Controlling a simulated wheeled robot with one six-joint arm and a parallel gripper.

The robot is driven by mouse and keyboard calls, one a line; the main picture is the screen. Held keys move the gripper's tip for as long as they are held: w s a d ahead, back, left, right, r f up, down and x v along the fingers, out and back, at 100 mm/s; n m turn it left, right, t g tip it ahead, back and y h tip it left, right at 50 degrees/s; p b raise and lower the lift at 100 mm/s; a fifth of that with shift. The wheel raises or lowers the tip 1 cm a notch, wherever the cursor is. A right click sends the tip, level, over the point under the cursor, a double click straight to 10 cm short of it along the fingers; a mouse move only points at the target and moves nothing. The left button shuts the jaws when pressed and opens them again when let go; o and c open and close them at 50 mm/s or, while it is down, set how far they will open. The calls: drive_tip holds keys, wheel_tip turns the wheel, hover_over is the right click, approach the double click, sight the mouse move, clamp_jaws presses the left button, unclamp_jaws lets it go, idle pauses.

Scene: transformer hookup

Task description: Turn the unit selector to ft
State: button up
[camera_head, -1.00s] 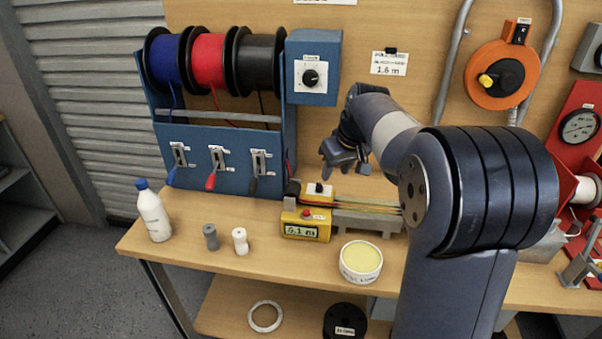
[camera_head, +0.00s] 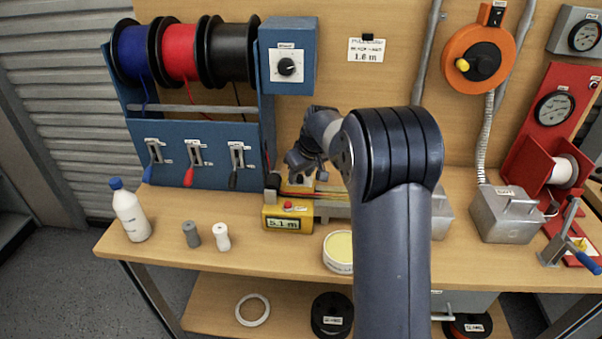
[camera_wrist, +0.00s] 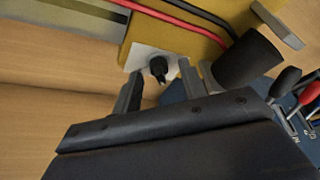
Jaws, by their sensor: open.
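The unit selector is a small black knob (camera_wrist: 158,68) on a white plate (camera_wrist: 143,52), on the yellow length meter (camera_wrist: 180,38) in the wrist view. The meter also shows in the head view (camera_head: 270,213), where its display (camera_head: 283,224) reads about 5.1 m. My gripper (camera_wrist: 160,88) is open, its two fingers on either side of the line to the knob. The knob shows just past the fingertips; I cannot tell whether they touch it. In the head view my gripper (camera_head: 299,172) is over the meter's back part and hides most of the selector.
A black cylinder (camera_wrist: 248,60) and red and black wires (camera_wrist: 183,16) lie close to the fingers. A blue box with a dial (camera_head: 287,67) hangs above. A round yellow-topped tub (camera_head: 338,251), two small cylinders (camera_head: 191,234) and a white bottle (camera_head: 130,214) stand in front on the bench.

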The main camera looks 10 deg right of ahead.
clamp_jaws()
idle(0.5)
drive_tip(key=shift+m, duration=0.3)
drive_tip(key=m+h+p, duration=0.1)
drive_tip(key=m, duration=0.2)
drive_tip(key=shift+a+t, duration=0.15)
drive_tip(key=shift+t, duration=0.15)
drive_tip(key=m+h, duration=0.2)
drive_tip(key=m, duration=0.2)
drive_tip(key=shift+a, duration=0.1)
drive_tip(key=m, duration=0.2)
drive_tip(key=m+g+h, duration=0.1)
drive_tip(key=m, duration=0.2)
drive_tip(key=shift+w+a+h, duration=0.1)
drive_tip(key=shift+h, duration=0.2)
drive_tip(key=shift+m+g+h, duration=0.4)
drive_tip(key=shift+m+g, duration=0.2)
drive_tip(key=shift+m, duration=1.1)
